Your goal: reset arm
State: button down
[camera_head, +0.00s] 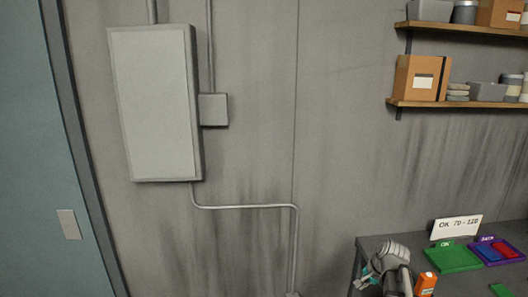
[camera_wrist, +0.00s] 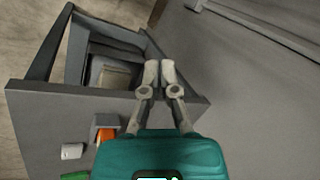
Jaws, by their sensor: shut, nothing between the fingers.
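My gripper (camera_wrist: 159,74) shows in the wrist view with its two grey fingertips together and nothing between them. It is over the corner of a grey table (camera_wrist: 40,118). In the head view a grey and teal part of my arm and gripper shows at the table's left end, beside an orange item (camera_head: 426,284). The fingertips cannot be made out clearly there. The orange item also shows in the wrist view (camera_wrist: 106,134), left of my gripper and apart from it.
A green tray (camera_head: 441,267) marked OK, a purple tray (camera_head: 518,257) and a sign (camera_head: 455,226) stand on the table. A white item (camera_wrist: 72,151) lies near the orange one. Wall shelves (camera_head: 450,104) hold boxes. A wall cabinet (camera_head: 155,105) and blue-grey door (camera_head: 35,150) are left.

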jog(key=s+a+f+n+g+h+b, duration=0.1)
jog(key=s+a+f+n+g+h, duration=0.1)
jog(key=s+a+n, duration=0.8)
jog(key=s+a+f+g, duration=0.1)
jog(key=s+a, duration=0.1)
jog(key=a, duration=0.3)
jog(key=shift+n+h+b, duration=0.3)
jog(key=shift+n+h, duration=0.1)
jog(key=shift+w+a, duration=0.1)
